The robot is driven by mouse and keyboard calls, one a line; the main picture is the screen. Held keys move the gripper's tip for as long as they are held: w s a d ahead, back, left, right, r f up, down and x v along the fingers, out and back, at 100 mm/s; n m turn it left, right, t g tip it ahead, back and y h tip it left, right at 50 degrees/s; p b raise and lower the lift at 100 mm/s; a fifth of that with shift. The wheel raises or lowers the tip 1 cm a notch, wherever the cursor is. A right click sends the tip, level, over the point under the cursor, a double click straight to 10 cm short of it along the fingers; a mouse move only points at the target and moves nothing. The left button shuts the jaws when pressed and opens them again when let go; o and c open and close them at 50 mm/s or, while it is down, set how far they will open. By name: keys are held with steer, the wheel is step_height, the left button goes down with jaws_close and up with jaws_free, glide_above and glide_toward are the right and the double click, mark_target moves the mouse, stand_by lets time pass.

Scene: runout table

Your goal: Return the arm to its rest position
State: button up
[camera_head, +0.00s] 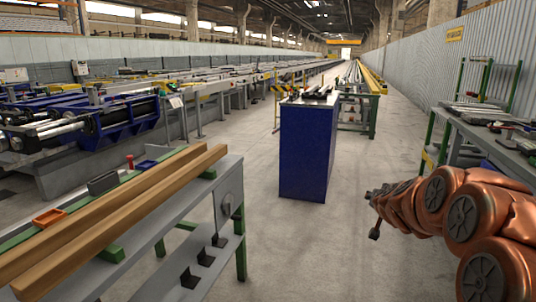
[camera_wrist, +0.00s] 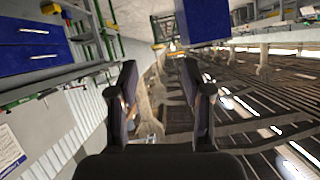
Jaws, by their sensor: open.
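My copper-coloured arm (camera_head: 462,215) comes in from the lower right of the head view, bunched up, its far end pointing left over the open floor. My gripper (camera_head: 374,216) is small and dark at that end, and its fingers are hard to make out there. In the wrist view my gripper (camera_wrist: 158,92) shows two dark fingers standing well apart. Nothing is between them except distant floor and building. The gripper touches nothing that I can see.
A blue cabinet (camera_head: 308,150) with dark items on top stands mid-floor, left of my arm. A table with wooden beams (camera_head: 150,195) is at lower left. A green-framed bench (camera_head: 485,130) stands at the right, behind my arm. Concrete floor (camera_head: 335,250) between is clear.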

steer(key=s+a+f+n+g+y, duration=0.25)
steer(key=s+a+y, duration=0.4)
steer(key=a, duration=0.75)
steer(key=s+a+f+n+g, duration=0.1)
steer(key=s+a+f+g, duration=0.1)
steer(key=s+a, duration=0.35)
steer(key=s+a+f+n+g, duration=0.2)
steer(key=s, duration=0.7)
steer(key=s+d+f+g+h, duration=0.15)
steer(key=s+g, duration=0.25)
steer(key=s, duration=1.1)
steer(key=s+d+f+g+h, duration=0.1)
steer(key=s+d+f+g, duration=0.3)
steer(key=s, duration=1.1)
step_height(320, 180, up, 24)
steer(key=s+a+p, duration=0.1)
steer(key=a+p, duration=0.1)
steer(key=p, duration=2)
steer(key=shift+a, duration=0.25)
steer(key=shift+c, duration=0.2)
steer(key=shift+c, duration=0.5)
steer(key=shift+d, duration=0.15)
